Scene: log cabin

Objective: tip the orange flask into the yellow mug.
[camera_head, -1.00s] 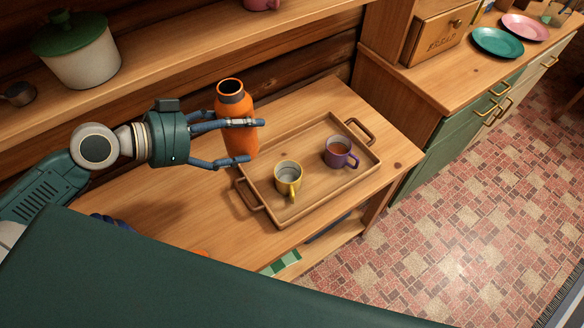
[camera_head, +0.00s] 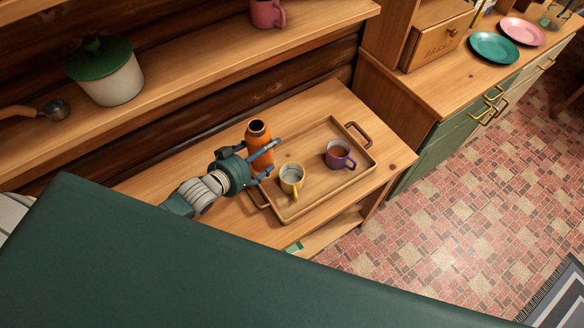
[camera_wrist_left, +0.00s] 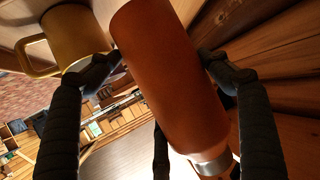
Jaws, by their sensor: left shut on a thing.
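The orange flask (camera_head: 261,153) has a dark open mouth and stands roughly upright at the left edge of the tray. My left gripper (camera_head: 271,160) is shut around its body, and the wrist view shows the fingers on both sides of the flask (camera_wrist_left: 168,75). The yellow mug (camera_head: 291,180) stands upright on the tray, just right of the flask and gripper. Its pale inside shows. The mug also shows close beside the flask in the wrist view (camera_wrist_left: 74,35). I cannot tell whether the flask's base touches anything. My right gripper is out of view.
The wooden tray (camera_head: 312,205) lies on the wooden table. A purple mug (camera_head: 339,155) with brown drink stands on it, right of the yellow mug. A shelf (camera_head: 190,75) with a green-lidded pot (camera_head: 115,83) runs along the wall behind. The tray's front right is clear.

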